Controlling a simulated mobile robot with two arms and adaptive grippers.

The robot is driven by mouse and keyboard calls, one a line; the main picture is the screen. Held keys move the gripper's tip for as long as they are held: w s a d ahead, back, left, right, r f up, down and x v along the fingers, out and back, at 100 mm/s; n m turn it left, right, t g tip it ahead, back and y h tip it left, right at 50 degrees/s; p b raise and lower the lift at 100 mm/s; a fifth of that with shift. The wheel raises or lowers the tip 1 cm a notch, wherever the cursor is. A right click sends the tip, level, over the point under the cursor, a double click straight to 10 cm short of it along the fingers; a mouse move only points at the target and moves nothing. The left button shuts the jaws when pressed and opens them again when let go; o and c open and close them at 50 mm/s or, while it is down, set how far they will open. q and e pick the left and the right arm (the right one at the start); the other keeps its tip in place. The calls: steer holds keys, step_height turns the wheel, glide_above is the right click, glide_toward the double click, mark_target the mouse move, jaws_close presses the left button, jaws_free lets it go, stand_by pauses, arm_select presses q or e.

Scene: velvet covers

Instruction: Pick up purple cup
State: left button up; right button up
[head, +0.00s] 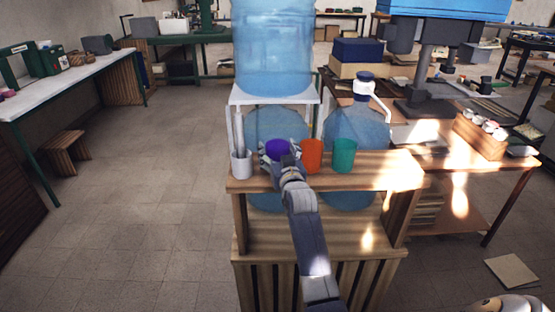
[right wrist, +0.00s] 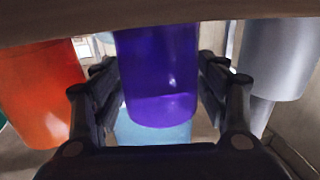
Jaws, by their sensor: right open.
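The purple cup (head: 277,147) stands on top of the wooden stand (head: 378,172) in the head view, partly hidden by my right gripper (head: 279,158). In the right wrist view the purple cup (right wrist: 158,70) appears upside down, between the two dark fingers. The fingers are open, one on each side of the cup. Gaps seem to show beside it, and I cannot tell whether either finger touches it. My left gripper is in neither view.
An orange cup (head: 312,154) and a teal cup (head: 344,155) stand to the right of the purple one. Large blue water bottles (head: 272,45) rise behind.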

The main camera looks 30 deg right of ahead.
steer(key=shift+c, duration=0.2)
steer(key=c, duration=0.8)
steer(key=shift+r, duration=0.1)
